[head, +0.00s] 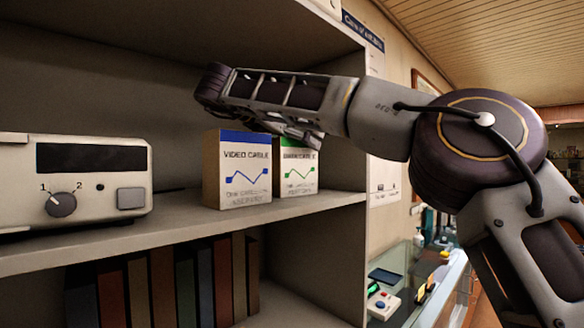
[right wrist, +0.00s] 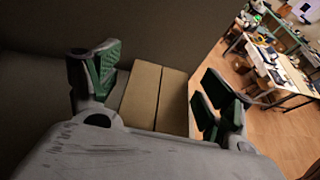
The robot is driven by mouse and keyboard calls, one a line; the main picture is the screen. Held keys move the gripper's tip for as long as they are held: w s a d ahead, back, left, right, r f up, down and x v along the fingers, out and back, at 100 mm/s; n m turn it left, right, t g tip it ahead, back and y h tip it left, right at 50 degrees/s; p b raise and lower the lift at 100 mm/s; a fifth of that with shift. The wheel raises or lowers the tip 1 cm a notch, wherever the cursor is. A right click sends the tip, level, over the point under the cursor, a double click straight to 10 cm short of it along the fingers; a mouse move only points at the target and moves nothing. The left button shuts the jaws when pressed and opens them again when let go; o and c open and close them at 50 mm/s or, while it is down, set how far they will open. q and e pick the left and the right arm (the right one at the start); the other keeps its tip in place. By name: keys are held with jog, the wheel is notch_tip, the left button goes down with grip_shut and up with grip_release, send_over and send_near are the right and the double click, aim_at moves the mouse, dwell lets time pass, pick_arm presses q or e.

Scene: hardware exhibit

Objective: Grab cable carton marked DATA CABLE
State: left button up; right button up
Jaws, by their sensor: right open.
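Two cartons stand side by side on the shelf in the head view. The left carton (head: 238,172) has a blue top band and reads VIDEO CABLE. The right carton (head: 297,172) has a green top band; its name is partly covered by my right gripper, so I cannot read it surely. My right gripper (head: 256,106) is above and in front of the cartons. In the right wrist view, its green-padded fingers (right wrist: 162,82) are open and apart, with two brown carton faces (right wrist: 141,95) (right wrist: 172,100) showing between and beyond them. My left gripper is out of view.
A white device (head: 75,180) with a knob stands left on the same shelf (head: 180,222). The shelf's upright side panel (head: 345,265) is right of the cartons. A glass counter (head: 400,262) stands beyond.

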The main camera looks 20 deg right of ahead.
dwell(0.4)
jog(key=shift+a+f, duration=0.15)
jog(key=c, duration=1.6)
